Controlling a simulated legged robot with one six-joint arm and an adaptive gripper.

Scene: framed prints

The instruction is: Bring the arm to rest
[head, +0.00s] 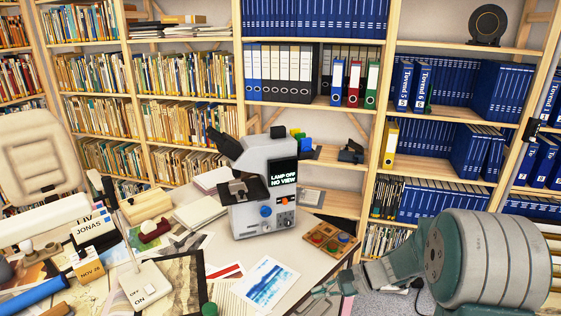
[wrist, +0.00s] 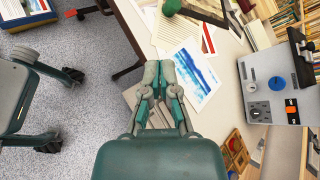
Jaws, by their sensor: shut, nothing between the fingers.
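My arm enters the head view from the lower right as a large green-grey body. My gripper (wrist: 158,70) is in the middle of the wrist view, its two grey fingertips close together, shut and empty. It also shows in the head view (head: 328,288), low beside the front edge of the desk (head: 310,258). In the wrist view the fingers overlap the desk edge, near a blue-and-white print (wrist: 197,74). I cannot tell how high above the desk they are.
A white microscope (head: 262,195) with a "LAMP OFF NO VIEW" screen stands on the desk. A wooden tray (head: 329,238) sits near its right corner. A white switch box (head: 146,287) and papers lie at left. Bookshelves (head: 391,150) line the back. Grey floor (wrist: 70,100) is left in the wrist view.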

